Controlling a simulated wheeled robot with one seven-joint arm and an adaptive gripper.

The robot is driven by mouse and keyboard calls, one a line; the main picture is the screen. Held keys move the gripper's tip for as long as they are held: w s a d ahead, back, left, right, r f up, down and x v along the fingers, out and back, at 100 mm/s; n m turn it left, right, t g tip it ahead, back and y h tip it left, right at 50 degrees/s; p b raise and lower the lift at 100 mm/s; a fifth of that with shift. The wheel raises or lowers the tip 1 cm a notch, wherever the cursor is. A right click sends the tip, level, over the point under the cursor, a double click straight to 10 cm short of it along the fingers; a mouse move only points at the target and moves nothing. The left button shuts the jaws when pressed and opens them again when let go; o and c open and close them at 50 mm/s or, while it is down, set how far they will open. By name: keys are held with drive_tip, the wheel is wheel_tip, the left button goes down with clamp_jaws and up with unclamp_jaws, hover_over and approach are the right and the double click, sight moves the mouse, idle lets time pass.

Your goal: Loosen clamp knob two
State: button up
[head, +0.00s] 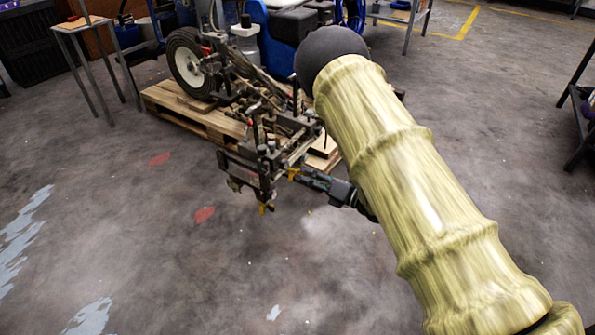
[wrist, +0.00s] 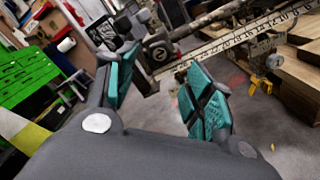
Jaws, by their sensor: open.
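My gripper (wrist: 160,68) is open, with a teal-padded finger on each side and nothing held between the pads. A dark round knob (wrist: 159,50) with a pale mark like a 2 shows just beyond and between the fingertips; I cannot tell whether they touch it. It sits at the left end of a bar with a ruled scale (wrist: 236,37). In the head view my gripper (head: 300,175) is at the front right of the line striper's clamp assembly (head: 255,168); the knob cannot be made out there.
The line striper's wheel (head: 188,62) and frame stand over a wooden pallet (head: 205,122). Yellow-tipped parts (wrist: 260,83) hang below the ruled bar. A black block (wrist: 105,32) is near the left finger. Green drawers (wrist: 25,78) stand further left. Floor in front is clear.

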drive_tip(key=shift+v, duration=1.85)
drive_tip(key=s+d+f+m+g+h, duration=0.1)
drive_tip(key=s+d+f+m+h, duration=0.45)
drive_tip(key=s+f+m, duration=0.4)
drive_tip(key=s+d+f+m+g+h, duration=0.1)
drive_tip(key=s+d+f+m+h, duration=0.45)
drive_tip(key=f+m, duration=0.55)
drive_tip(key=s+d+f+m+g+h+p, duration=0.15)
drive_tip(key=s+m+g, duration=0.25)
drive_tip(key=s+m, duration=0.75)
drive_tip(key=s+f+m+g+h+b, duration=0.15)
drive_tip(key=s+m+g, duration=0.35)
drive_tip(key=s, duration=1.2)
wheel_tip(320, 180, up, 38)
drive_tip(key=m+p, duration=0.1)
drive_tip(key=p, duration=3.8)
drive_tip(key=shift+s+h, duration=0.25)
drive_tip(key=shift+h, duration=0.05)
drive_tip(key=shift+a+r, duration=0.1)
